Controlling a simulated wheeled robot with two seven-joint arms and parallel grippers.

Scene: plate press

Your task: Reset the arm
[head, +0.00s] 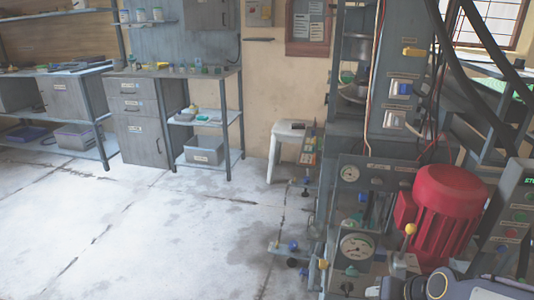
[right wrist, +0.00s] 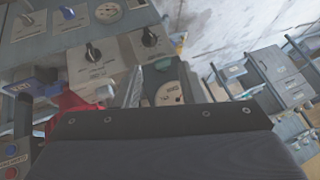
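My right arm (head: 470,287) comes into the head view at the lower right corner, in front of the press. In the right wrist view a dark block with screws, part of my right gripper (right wrist: 160,140), fills the bottom. The press (head: 345,200) stands at the right of the head view, with gauges, switches and a red motor (head: 445,205). A lever with a yellow knob (head: 410,229) stands just above my right arm. The right wrist view shows a panel with black rotary knobs (right wrist: 93,52). My left gripper is not in view.
A control box with buttons (head: 515,215) stands at the right edge. A white stool (head: 288,135) stands by the back wall. Workbenches with drawers (head: 140,130) line the back left. The pale floor (head: 130,230) at left is clear.

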